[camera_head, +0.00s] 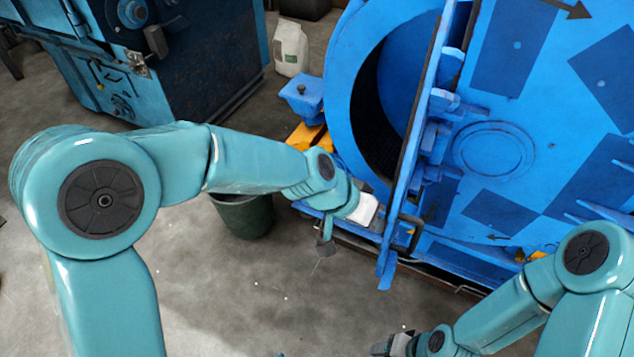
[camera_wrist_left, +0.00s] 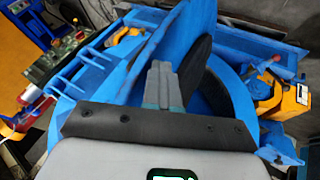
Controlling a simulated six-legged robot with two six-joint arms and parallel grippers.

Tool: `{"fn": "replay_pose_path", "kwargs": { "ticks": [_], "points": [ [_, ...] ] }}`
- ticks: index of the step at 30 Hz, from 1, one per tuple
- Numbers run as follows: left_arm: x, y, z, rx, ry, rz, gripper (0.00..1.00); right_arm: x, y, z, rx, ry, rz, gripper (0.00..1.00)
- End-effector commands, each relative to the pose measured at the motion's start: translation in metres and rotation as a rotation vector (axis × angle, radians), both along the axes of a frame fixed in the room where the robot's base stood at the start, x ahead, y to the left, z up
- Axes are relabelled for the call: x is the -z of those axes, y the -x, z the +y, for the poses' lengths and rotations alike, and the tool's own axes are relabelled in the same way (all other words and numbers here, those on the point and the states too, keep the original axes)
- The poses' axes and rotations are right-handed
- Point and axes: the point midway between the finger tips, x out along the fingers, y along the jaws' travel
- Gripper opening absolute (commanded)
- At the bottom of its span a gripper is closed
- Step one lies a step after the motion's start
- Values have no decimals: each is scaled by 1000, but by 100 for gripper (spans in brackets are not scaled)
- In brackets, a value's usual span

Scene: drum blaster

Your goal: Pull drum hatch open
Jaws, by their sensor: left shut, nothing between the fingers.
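The blue drum hatch (camera_head: 425,130) stands swung out from the drum (camera_head: 345,85), seen nearly edge-on in the head view. The dark round opening (camera_head: 385,110) shows to its left. My left gripper (camera_head: 368,210) is at the lower part of the hatch, on the opening side; its fingertips are hard to make out there. In the left wrist view my left gripper (camera_wrist_left: 163,84) is shut and empty, with the hatch (camera_wrist_left: 185,30) rising just beyond the fingers. I cannot tell if they touch. My right gripper (camera_head: 395,345) is low at the bottom edge, partly cut off.
A dark green bin (camera_head: 245,215) stands on the floor below my left forearm. A blue machine cabinet (camera_head: 180,60) and a white jug (camera_head: 291,48) are at the back left. The concrete floor (camera_head: 300,310) in front of the drum is clear.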

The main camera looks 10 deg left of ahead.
Motion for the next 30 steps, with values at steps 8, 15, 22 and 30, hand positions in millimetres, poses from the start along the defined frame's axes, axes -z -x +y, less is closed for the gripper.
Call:
{"fn": "replay_pose_path", "kwargs": {
  "ticks": [8,15,22,30],
  "points": [
    [-2,17,-46,21,-2,5,0,-4,0,0,0,0,0,63],
    [-5,27,-88,19,-3,5,0,-13,0,0,0,0,0,63],
    [-5,30,-109,14,-1,4,0,-17,0,0,0,0,0,63],
    [-5,31,-114,11,-2,3,0,-18,0,0,0,0,0,63]
  ]
}}
